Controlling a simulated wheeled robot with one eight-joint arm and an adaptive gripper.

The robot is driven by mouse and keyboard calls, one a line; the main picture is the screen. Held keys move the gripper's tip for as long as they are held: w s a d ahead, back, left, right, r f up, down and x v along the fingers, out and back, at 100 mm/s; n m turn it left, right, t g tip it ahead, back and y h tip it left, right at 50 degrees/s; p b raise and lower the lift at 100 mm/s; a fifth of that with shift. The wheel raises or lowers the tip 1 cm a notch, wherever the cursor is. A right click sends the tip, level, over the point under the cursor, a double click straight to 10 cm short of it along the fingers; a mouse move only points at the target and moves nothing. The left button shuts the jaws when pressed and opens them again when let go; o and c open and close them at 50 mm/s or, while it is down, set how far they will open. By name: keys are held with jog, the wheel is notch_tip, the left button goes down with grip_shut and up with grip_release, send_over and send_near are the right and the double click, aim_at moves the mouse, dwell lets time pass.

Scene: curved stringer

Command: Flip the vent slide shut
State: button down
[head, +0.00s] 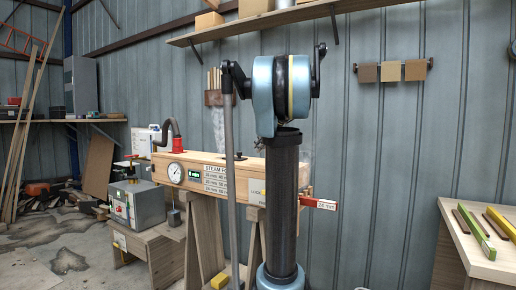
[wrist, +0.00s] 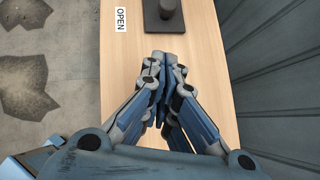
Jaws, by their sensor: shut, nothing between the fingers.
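The vent slide, a dark plate with a round knob (wrist: 168,14), lies on the pale wooden top of the steam box (wrist: 217,25), at the top edge of the wrist view, where it is partly cut off. A white label reading OPEN (wrist: 121,20) is to its left. My gripper (wrist: 161,56) is shut and empty, with its fingertips just below the plate in the picture; I cannot tell their height above the wood. In the head view a small dark knob (head: 238,155) shows on top of the long wooden box (head: 205,160). My gripper cannot be made out there.
The box carries a round gauge (head: 175,172) and a red-ended tag (head: 319,203) at its right end. A grey metal unit (head: 137,203) stands at left. A bench with coloured bars (head: 478,236) is at right. A corrugated wall (wrist: 275,70) runs close along the box.

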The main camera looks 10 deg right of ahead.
aim_at(236, 159)
jog(key=x, duration=0.6)
jog(key=shift+f, duration=0.1)
jog(key=w+a, duration=0.1)
jog(key=w, duration=0.2)
jog(key=shift+a+f, duration=0.15)
jog(key=shift+a, duration=0.2)
jog(key=shift+w+a, duration=0.25)
jog(key=shift+w, duration=0.2)
jog(key=w+a, duration=0.5)
jog(key=shift+w+a, duration=0.15)
jog(key=shift+a, duration=0.05)
jog(key=s+d, duration=0.2)
jog(key=s, duration=0.1)
jog(key=shift+s, duration=0.2)
jog(key=v, duration=1)
